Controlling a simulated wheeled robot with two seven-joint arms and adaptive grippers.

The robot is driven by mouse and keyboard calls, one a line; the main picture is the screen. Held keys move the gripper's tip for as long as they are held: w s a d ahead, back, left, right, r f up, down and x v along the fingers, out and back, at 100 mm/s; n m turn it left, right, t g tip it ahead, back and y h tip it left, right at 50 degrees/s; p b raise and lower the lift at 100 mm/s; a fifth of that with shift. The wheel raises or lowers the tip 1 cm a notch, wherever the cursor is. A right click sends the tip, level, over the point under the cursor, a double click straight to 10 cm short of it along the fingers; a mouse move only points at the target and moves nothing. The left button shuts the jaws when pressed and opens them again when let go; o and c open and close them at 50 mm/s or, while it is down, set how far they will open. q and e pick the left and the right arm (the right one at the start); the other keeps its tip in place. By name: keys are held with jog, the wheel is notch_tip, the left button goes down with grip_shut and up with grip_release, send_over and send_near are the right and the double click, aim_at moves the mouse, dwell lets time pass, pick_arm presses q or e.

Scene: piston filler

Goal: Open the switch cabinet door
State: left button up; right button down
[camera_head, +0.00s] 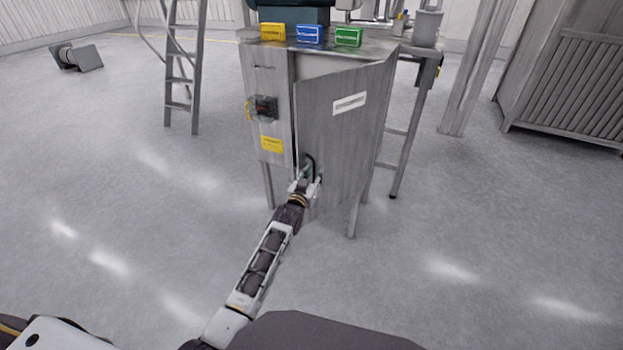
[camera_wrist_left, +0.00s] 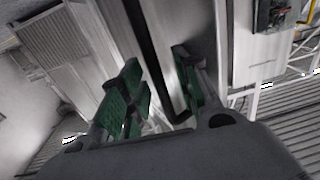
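The switch cabinet (camera_head: 270,130) stands ahead of me in the head view. Its grey door (camera_head: 345,140) with a white label stands ajar, its left edge swung out toward me and its right edge at the cabinet. A black bar handle (camera_head: 311,163) sits low near the door's left edge. My left gripper (camera_head: 306,178) is at this handle. In the left wrist view the green-padded fingers of the left gripper (camera_wrist_left: 158,68) stand apart, with the black handle (camera_wrist_left: 155,50) running between them. A gap shows between the left pad and the handle. My right gripper is not in view.
A dark rotary switch (camera_head: 264,108) and a yellow label are on the cabinet's left front. Yellow, blue and green boxes (camera_head: 309,34) sit on top. A ladder (camera_head: 181,80) stands behind left. The floor in front and to the right is clear.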

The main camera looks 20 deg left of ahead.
pick_arm(q)
jog(key=s+a, duration=0.1)
jog(key=s, duration=1.1)
dwell(0.6)
jog(key=shift+a, duration=0.1)
